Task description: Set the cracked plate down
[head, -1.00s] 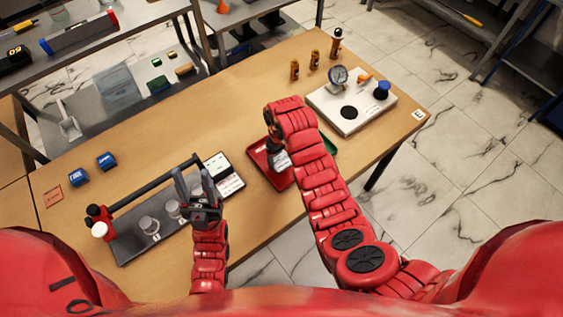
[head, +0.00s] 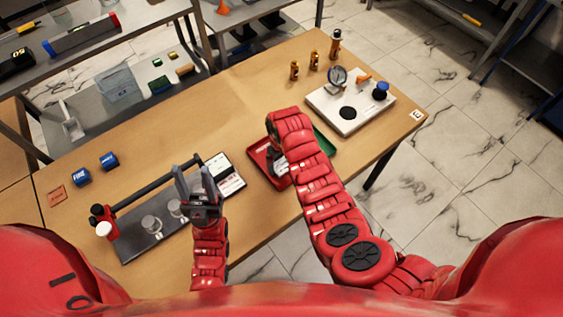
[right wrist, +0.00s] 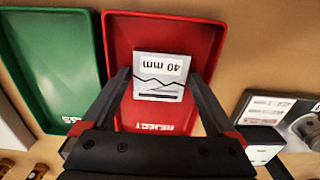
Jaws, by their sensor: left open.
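The cracked plate (right wrist: 161,77) is a pale block marked "40 mm" with a jagged dark line across it. My right gripper (right wrist: 160,76) has one finger against each side of it, over the red REJECT tray (right wrist: 205,30). Whether the plate touches the tray floor is hard to tell. In the head view the red tray (head: 257,158) is partly hidden by my right arm, and the plate is mostly hidden. My left gripper (head: 190,172) is open and empty, raised by the dark gauge rig (head: 140,240).
A green tray (right wrist: 50,60) lies beside the red one. A white base with a dial gauge (head: 337,76) stands at the back right, near several small orange bottles. Two blue blocks (head: 109,161) lie at the left. The table's middle (head: 190,115) is clear.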

